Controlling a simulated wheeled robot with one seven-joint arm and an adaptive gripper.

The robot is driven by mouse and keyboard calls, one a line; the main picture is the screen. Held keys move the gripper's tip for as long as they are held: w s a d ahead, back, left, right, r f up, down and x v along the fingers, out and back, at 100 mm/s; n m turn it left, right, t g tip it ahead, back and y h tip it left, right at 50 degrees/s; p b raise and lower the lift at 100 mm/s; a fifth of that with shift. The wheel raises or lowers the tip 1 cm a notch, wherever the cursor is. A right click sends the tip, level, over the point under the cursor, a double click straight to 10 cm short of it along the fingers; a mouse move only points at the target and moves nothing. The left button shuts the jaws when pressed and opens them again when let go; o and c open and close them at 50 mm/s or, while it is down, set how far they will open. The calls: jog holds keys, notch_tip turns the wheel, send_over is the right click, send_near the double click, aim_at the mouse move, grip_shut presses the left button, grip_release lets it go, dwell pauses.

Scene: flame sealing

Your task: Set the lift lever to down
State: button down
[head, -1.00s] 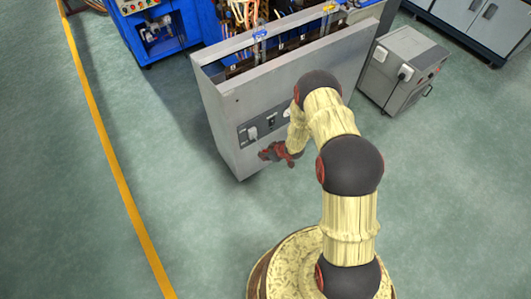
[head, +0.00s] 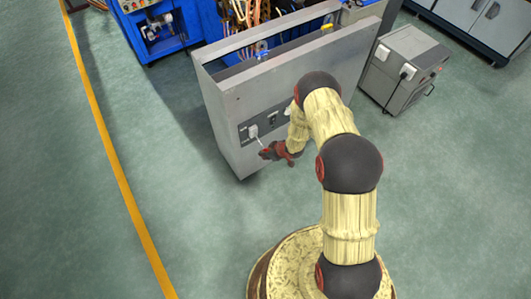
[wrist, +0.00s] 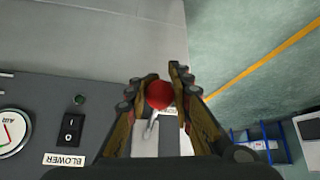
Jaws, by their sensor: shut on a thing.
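The lift lever has a red ball knob (wrist: 159,95) and a thin pale shaft (wrist: 151,127) on a light plate. In the wrist view my gripper (wrist: 164,88) has a finger on each side of the knob and is shut on it. In the head view my gripper (head: 266,154) is low in front of the grey cabinet (head: 300,85). The lever shaft (head: 259,142) slants down and right from its white plate (head: 252,131) to my fingers. The knob is hidden there. Any lettering beside the lever is mostly covered by my gripper.
The wrist view shows a black blower switch (wrist: 71,130), a green lamp (wrist: 80,99) and an air gauge (wrist: 13,132). A blue machine (head: 165,35) stands behind the cabinet, a grey unit (head: 400,70) to its right. The floor left of the cabinet is clear.

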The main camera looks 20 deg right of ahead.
jog(key=shift+w+r, duration=0.15)
jog(key=shift+w, duration=0.05)
jog(key=c, duration=1.9)
grip_release()
jog(key=o, duration=0.4)
jog(key=shift+s, duration=0.1)
jog(key=shift+c, duration=0.2)
jog(key=v, duration=1.2)
jog(key=shift+s, duration=0.1)
